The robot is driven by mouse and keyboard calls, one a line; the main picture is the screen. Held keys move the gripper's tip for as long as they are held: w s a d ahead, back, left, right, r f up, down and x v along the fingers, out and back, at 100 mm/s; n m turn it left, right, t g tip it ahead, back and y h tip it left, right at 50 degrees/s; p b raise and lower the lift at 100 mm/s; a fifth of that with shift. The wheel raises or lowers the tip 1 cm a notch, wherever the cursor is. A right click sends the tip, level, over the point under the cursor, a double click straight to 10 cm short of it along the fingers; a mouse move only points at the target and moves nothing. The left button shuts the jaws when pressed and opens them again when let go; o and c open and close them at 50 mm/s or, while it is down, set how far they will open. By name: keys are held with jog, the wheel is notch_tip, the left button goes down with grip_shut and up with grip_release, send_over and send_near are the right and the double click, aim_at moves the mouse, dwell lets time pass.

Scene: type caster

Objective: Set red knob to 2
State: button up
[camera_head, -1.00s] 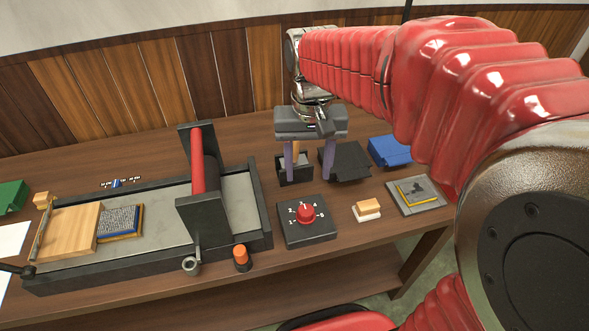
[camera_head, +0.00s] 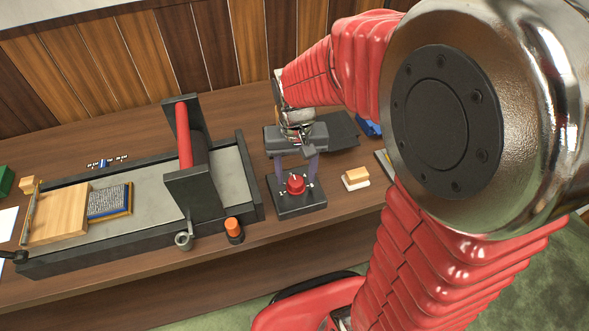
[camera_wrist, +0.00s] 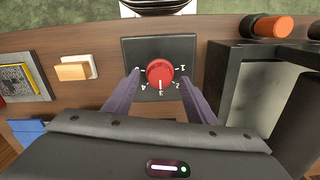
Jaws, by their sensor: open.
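The red knob (camera_head: 296,185) sits on top of a small black box (camera_head: 290,208) on the table. In the wrist view the knob (camera_wrist: 160,73) is at the upper middle of the box face (camera_wrist: 190,46), with white numerals 1, 2, 3 and 4 around its near side. A small white mark shows on the knob's near edge, toward the 3; I cannot tell the exact setting. My gripper (camera_head: 294,180) is open above the box. In the wrist view its purple fingers (camera_wrist: 159,78) stand on either side of the knob, with gaps visible between them and it.
A press with a red roller (camera_head: 183,135) stands left of the box. An orange-topped peg (camera_head: 233,227) is close by on the left. A cream and white block (camera_head: 355,177) lies to the right. A black tray (camera_head: 340,130) is behind my gripper.

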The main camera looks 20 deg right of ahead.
jog(key=shift+f, duration=0.75)
jog(key=shift+c, duration=0.4)
jog(key=c, duration=0.9)
jog(key=shift+d, duration=0.15)
jog(key=shift+c, duration=0.3)
